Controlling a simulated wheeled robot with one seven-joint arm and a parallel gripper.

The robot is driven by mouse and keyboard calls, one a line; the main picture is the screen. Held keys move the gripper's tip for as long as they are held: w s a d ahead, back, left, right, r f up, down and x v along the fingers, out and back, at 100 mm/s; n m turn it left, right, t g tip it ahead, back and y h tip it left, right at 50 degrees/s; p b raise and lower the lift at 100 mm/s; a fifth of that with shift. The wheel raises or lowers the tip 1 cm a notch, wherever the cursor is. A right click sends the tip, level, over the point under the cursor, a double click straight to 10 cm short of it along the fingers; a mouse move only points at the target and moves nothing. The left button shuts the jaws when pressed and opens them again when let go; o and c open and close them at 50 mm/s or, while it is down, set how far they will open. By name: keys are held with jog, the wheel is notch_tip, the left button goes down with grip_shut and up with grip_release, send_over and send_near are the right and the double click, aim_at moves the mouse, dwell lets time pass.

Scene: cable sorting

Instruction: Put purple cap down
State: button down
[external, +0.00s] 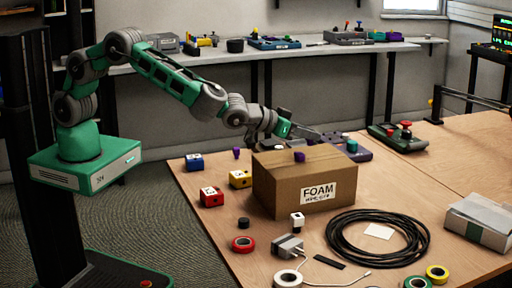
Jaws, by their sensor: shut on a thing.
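A purple cap (299,157) shows at the top of the cardboard box marked FOAM (270,190), just below my gripper in the picture. A second small purple piece (236,153) is on the table to the left, behind the box. My gripper (312,134) is at the end of the outstretched arm, above or behind the box's back edge. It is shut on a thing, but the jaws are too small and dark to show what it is. I cannot tell whether the cap touches the jaws or rests on the box.
Blue (194,162), yellow (240,179) and red (211,196) blocks stand left of the box. A coiled black cable (378,238), tape rolls (243,244) and a white adapter (288,247) lie in front. A button panel (397,136) stands at the back right.

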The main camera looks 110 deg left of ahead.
aim_at(308, 144)
jog(key=f, duration=0.2)
jog(key=f+p, duration=0.1)
jog(key=shift+w+a+f, duration=0.1)
jog(key=shift+w+f, duration=0.15)
jog(key=shift+w, duration=0.05)
jog(key=shift+f, duration=0.15)
jog(key=shift+f+b, duration=0.15)
jog(key=shift+b, duration=0.15)
jog(key=c, duration=1.3)
grip_release()
jog(key=shift+o, duration=0.2)
